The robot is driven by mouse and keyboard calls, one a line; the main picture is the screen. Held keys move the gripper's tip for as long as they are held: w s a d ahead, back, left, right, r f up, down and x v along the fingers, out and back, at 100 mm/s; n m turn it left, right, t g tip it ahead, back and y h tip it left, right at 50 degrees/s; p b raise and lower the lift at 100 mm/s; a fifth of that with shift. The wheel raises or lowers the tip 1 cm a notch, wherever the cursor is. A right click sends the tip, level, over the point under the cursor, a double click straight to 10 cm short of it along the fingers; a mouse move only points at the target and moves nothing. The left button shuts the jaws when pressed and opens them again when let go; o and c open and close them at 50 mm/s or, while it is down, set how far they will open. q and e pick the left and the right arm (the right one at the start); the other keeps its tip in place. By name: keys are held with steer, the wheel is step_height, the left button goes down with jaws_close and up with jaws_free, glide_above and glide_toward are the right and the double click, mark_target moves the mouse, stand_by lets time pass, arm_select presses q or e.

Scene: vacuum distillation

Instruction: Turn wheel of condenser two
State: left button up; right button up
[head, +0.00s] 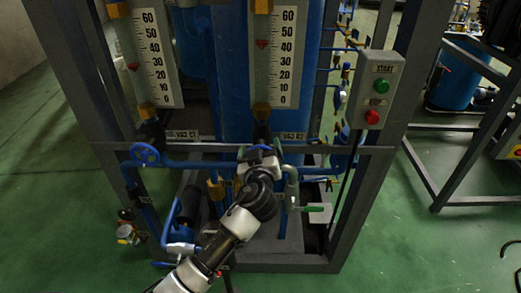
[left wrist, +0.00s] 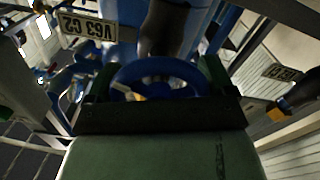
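The blue hand wheel of condenser two (head: 262,149) is on the frame's crossbar, below the right gauge and beside the label "VG3 C2" (head: 293,135). My left gripper (head: 259,163) is at this wheel and hides much of it in the head view. In the left wrist view the blue wheel (left wrist: 160,70) lies between the two dark fingers of my left gripper (left wrist: 160,82). The fingers are wide apart, one at each side of the rim. Whether they press on it I cannot tell. My right gripper is not in view.
Another blue wheel (head: 145,155) sits to the left by the label "VG3 C1" (head: 187,135). A start/stop box (head: 377,90) is on the right post. Blue pipes and a green-handled valve (head: 306,208) are close to my arm. Green floor is clear at left.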

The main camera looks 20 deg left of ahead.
arm_select(q)
steer(key=c, duration=0.4)
steer(key=shift+o, duration=0.2)
steer(key=m, duration=0.2)
steer(key=shift+m, duration=0.3)
steer(key=m, duration=0.3)
steer(key=shift+d+m, duration=0.1)
steer(key=shift+m, duration=0.2)
steer(key=m+p, duration=0.1)
steer(key=m, duration=0.3)
steer(key=shift+m, duration=0.3)
steer(key=shift+d+m+p, duration=0.15)
steer(key=shift+m+p, duration=0.65)
steer(key=shift+m, duration=1.4)
